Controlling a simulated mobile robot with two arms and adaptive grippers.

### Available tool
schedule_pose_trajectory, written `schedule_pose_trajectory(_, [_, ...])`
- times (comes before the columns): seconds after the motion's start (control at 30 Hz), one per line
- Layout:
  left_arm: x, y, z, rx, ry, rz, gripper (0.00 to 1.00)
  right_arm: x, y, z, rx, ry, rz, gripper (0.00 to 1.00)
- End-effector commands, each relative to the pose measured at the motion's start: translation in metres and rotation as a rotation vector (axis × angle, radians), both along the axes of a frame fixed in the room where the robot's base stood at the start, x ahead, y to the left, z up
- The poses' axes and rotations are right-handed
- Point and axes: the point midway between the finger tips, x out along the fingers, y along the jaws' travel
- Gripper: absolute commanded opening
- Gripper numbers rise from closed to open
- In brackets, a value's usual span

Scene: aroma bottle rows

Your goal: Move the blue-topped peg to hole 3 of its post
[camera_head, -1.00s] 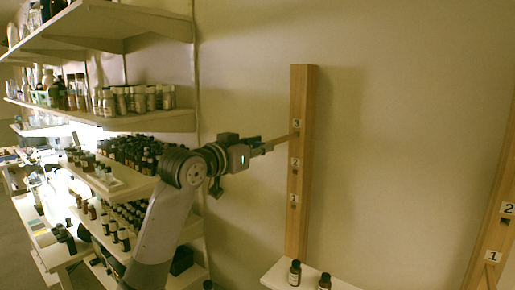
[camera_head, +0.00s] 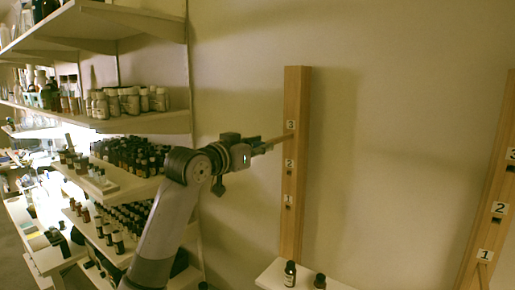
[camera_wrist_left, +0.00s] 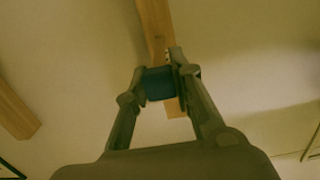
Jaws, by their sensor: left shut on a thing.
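My left gripper (camera_head: 267,147) is shut on the blue-topped peg. The peg's wooden shaft (camera_head: 280,139) points right and reaches the wooden post (camera_head: 292,230) just below its label 3 (camera_head: 290,125). I cannot tell whether the tip is inside hole 3 or only in front of it. Labels 2 (camera_head: 289,163) and 1 (camera_head: 288,199) sit lower on this post. In the left wrist view the blue top (camera_wrist_left: 158,84) is between the two fingers, with wood of the post (camera_wrist_left: 153,15) beyond it. My right gripper is not in view.
A second numbered post (camera_head: 490,215) stands at the right, with a wooden peg low on it. Shelves of bottles (camera_head: 130,122) fill the left, close to my left arm. A low white shelf (camera_head: 270,277) with two dark bottles is below the post. The wall between the posts is clear.

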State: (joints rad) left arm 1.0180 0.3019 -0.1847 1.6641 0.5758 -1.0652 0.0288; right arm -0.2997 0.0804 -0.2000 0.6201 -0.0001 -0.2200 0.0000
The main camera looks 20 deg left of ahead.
Motion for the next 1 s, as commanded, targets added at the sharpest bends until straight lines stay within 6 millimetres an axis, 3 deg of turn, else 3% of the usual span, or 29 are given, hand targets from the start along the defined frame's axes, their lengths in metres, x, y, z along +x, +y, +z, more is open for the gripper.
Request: schedule_pose_trajectory(1.0, [0.024,-0.009,0.0,0.0,0.0,0.0,0.0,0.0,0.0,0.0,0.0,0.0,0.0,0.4])
